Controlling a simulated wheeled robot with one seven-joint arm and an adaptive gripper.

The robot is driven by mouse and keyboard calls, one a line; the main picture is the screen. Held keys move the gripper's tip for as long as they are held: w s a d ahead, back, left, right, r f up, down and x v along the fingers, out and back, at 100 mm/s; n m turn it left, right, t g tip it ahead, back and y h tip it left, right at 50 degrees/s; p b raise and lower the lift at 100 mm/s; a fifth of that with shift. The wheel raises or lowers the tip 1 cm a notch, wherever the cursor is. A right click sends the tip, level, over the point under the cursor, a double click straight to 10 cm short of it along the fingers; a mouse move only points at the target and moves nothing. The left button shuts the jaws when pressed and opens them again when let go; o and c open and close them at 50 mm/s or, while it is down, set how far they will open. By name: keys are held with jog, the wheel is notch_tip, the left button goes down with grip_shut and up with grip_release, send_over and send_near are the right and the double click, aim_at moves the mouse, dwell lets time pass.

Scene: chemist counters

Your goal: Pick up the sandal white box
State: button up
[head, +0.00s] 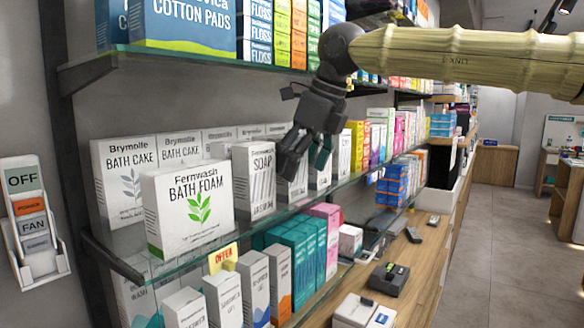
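I cannot read the word sandal on any box. Several narrow white boxes stand upright in a row on the upper glass shelf, among them a Fernwash soap box (255,185). Another white box (293,190) is right of it, its upper part hidden behind my gripper. More white boxes (343,155) stand farther right. My gripper (305,164) points down in front of this row, just right of the soap box. Its fingers are spread apart, and I see nothing held. I cannot tell whether a finger touches a box.
A large bath foam box (188,210) stands left of the soap box. The glass shelf edge (300,205) runs below the row. Teal boxes (300,255) and a yellow offer tag (223,257) are underneath. The floor (490,240) at right is clear.

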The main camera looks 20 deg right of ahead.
jog(key=shift+a, duration=0.15)
jog(key=c, duration=1)
jog(key=shift+r, duration=0.1)
